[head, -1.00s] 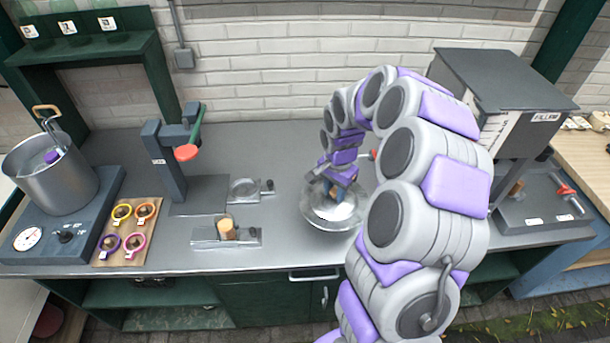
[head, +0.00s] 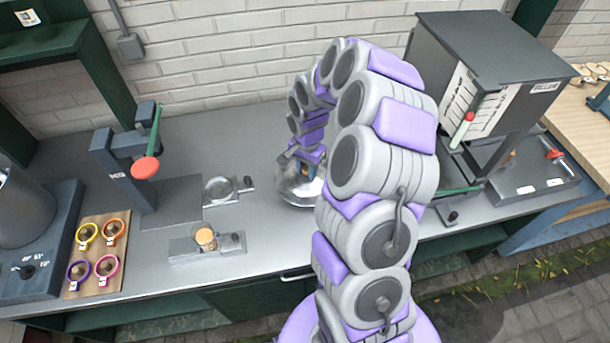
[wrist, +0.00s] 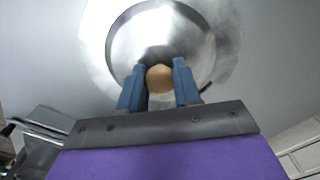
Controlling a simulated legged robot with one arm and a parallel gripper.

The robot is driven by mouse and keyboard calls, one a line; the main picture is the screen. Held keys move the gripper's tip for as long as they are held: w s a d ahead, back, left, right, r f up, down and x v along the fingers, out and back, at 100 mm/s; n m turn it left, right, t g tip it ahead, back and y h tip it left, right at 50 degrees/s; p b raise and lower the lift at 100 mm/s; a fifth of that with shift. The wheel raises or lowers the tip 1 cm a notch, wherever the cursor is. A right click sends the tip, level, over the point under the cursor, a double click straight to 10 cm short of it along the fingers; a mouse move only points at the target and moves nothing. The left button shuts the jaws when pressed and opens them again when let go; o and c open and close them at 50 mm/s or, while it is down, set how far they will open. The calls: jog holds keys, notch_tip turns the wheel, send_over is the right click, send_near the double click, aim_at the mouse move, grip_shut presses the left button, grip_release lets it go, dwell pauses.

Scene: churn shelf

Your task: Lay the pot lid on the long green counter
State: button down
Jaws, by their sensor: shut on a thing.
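The pot lid (head: 291,188) is a round, shiny metal disc over the grey top of the long green counter (head: 268,132). My arm hides its right part in the head view. In the wrist view the lid (wrist: 122,45) fills the top middle, with a round wooden knob (wrist: 159,79) at its centre. My gripper (wrist: 160,84) has its two blue fingers shut on either side of this knob. I cannot tell whether the lid touches the counter or hangs just above it.
A dark hopper machine (head: 490,75) stands right. Bare counter lies behind the lid.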

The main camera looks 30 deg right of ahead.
aim_at(307, 175)
jog(key=f, duration=0.2)
jog(key=shift+d+f, duration=0.2)
jog(key=shift+f, duration=0.1)
jog(key=shift+a+f, duration=0.2)
jog(key=shift+a, duration=0.05)
jog(key=shift+a+r, duration=0.1)
jog(key=shift+a, duration=0.6)
jog(key=c, duration=1.2)
grip_release()
jog(key=o, duration=0.4)
jog(key=shift+d, duration=0.75)
jog(key=shift+a, duration=0.55)
notch_tip(307, 175, up, 11)
jog(key=shift+d+f+p, duration=0.15)
jog(key=shift+f+p, duration=0.05)
jog(key=shift+p, duration=0.6)
jog(key=shift+r, duration=0.65)
jog(key=s+a+r+n, duration=0.7)
jog(key=s+a+r, duration=0.3)
jog(key=s, duration=0.4)
jog(key=s+a+n, duration=0.1)
jog(key=s, duration=0.5)
jog(key=s+a+r+n+g, duration=0.1)
jog(key=s+n, duration=0.1)
jog(key=s, duration=0.4)
jog(key=s+a+r+n, duration=0.1)
jog(key=s+a+n, duration=0.1)
jog(key=s, duration=0.4)
jog(key=shift+s+g, duration=0.15)
jog(key=shift+g, duration=0.25)
